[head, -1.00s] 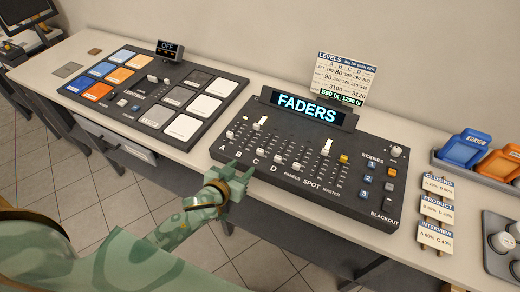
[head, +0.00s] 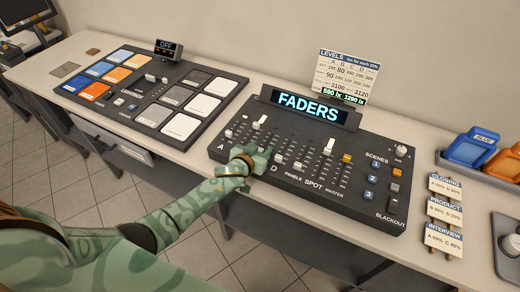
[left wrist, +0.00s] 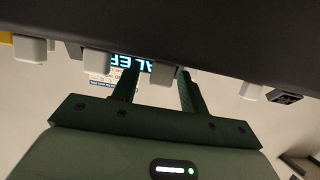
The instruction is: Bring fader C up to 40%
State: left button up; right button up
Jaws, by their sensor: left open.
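The fader console (head: 385,222) stands on the counter with white caps in its slots. My left gripper (head: 256,160) is at its front edge, over the B and C lettering, and hides the C cap in the head view. In the left wrist view, the open fingers (left wrist: 157,88) stand on either side of one white cap (left wrist: 166,76), likely fader C; contact is unclear. The A cap (head: 229,133) and D cap (head: 279,158) are low. A cap (head: 259,120), apparently B's, is raised. My right gripper is not in view.
The FADERS display (head: 308,107) and the levels card (head: 346,78) stand behind the console. A lightbox panel (head: 187,145) is left. Neighbouring caps sit close to the fingers.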

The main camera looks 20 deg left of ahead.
aim_at(265, 147)
pick_arm(q)
grip_shut()
jog(key=shift+w+d+b, duration=0.1)
jog(key=shift+w+b, duration=0.45)
jog(key=shift+w, duration=1.15)
grip_release()
jog(key=shift+s, duration=0.1)
jog(key=p+v, duration=0.2)
jog(key=v, duration=0.3)
jog(key=shift+s+r+p, duration=0.15)
jog(key=shift+r+p, duration=0.1)
jog(key=shift+p, duration=0.15)
jog(key=p+v, duration=0.2)
jog(key=v, duration=0.8)
jog(key=shift+s, duration=0.45)
